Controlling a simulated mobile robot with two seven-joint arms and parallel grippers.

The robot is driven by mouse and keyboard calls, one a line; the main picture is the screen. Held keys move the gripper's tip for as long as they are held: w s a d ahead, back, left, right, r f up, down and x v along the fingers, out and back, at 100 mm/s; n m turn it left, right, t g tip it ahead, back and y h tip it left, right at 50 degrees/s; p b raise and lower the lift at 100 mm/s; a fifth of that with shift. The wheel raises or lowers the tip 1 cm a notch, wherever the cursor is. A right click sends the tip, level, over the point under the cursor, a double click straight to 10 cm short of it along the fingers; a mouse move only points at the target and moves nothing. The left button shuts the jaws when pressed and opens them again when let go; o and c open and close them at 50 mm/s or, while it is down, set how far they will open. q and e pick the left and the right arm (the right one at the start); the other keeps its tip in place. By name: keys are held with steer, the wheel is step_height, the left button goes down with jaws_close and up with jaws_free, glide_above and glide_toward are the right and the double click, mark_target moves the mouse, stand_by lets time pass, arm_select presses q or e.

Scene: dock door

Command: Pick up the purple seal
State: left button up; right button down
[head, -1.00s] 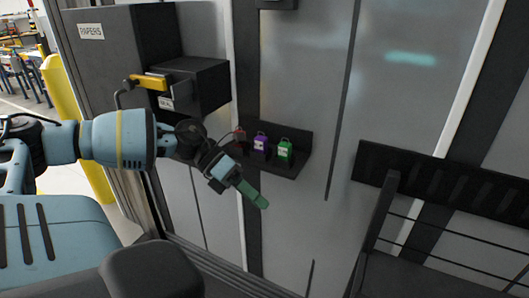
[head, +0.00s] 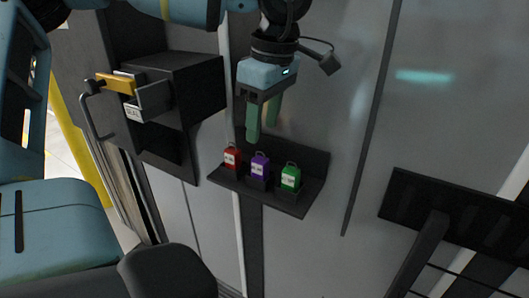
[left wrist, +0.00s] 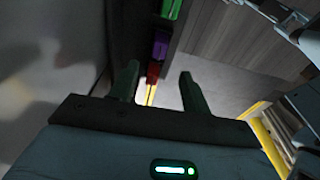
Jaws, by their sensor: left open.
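The purple seal (head: 260,165) stands upright on a small dark shelf (head: 285,204), between a red seal (head: 232,157) and a green seal (head: 290,177). My left gripper (head: 263,130) is open and empty, a little above the seals, with its green fingers pointing down. In the left wrist view the purple seal (left wrist: 160,46) lies beyond the gap between the open fingertips (left wrist: 160,80). The red seal (left wrist: 153,72) and green seal (left wrist: 171,9) show there too. My right gripper is not in view.
A dark box (head: 190,95) with a yellow-handled part (head: 115,84) juts out left of the shelf. A dark slotted rack (head: 455,215) is at the right. The grey door panel (head: 345,90) behind has bare space.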

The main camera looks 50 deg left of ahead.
mark_target(261, 159)
arm_select(q)
steer(key=shift+w+a+r, duration=0.1)
steer(key=shift+w, duration=0.05)
steer(key=shift+f, duration=0.35)
steer(key=shift+a+f, duration=0.1)
steer(key=shift+f, duration=0.95)
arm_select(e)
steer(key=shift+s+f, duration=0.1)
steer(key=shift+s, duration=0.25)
arm_select(q)
step_height(261, 159, down, 5)
steer(key=shift+a+r+p, duration=0.1)
steer(key=shift+a+p, duration=0.05)
steer(key=shift+p, duration=0.15)
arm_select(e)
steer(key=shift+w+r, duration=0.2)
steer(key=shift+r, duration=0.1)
